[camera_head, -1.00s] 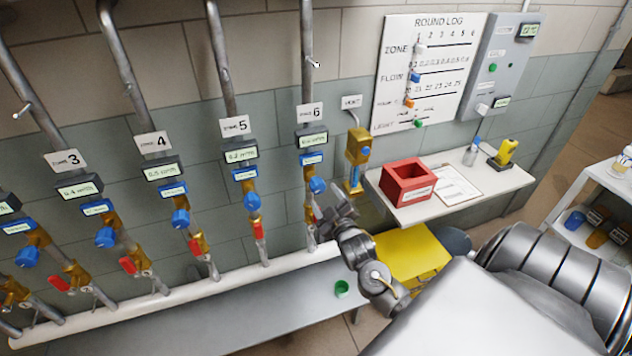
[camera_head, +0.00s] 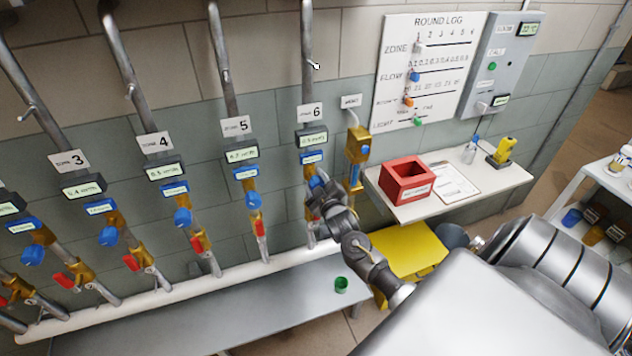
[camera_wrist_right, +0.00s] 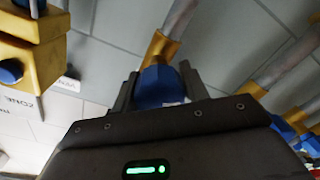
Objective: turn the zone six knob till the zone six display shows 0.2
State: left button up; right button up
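The zone six knob is blue and sits on the brass valve of the pipe under the "6" sign. In the head view my right gripper (camera_head: 330,198) is at this knob and partly hides it. In the right wrist view the blue knob (camera_wrist_right: 160,86) lies between the two fingers of my right gripper (camera_wrist_right: 158,88). The fingers flank it closely; whether they press on it I cannot tell. The zone six display (camera_head: 312,139) is lit above the knob, its digits too small to read surely. My left gripper is not in view.
A brass fitting (camera_head: 357,148) hangs just right of the zone six pipe. The zone five knob (camera_head: 252,199) is to the left. A red bin (camera_head: 405,182) stands on a shelf at right, above a yellow box (camera_head: 408,250). A grey bench (camera_head: 240,308) runs below.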

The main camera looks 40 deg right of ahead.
jog(key=c, duration=0.5)
jog(key=shift+m, duration=0.3)
jog(key=m, duration=1.2)
jog(key=shift+p, duration=0.3)
jog(key=shift+m, duration=0.5)
jog(key=o, duration=1)
jog(key=shift+c, duration=0.2)
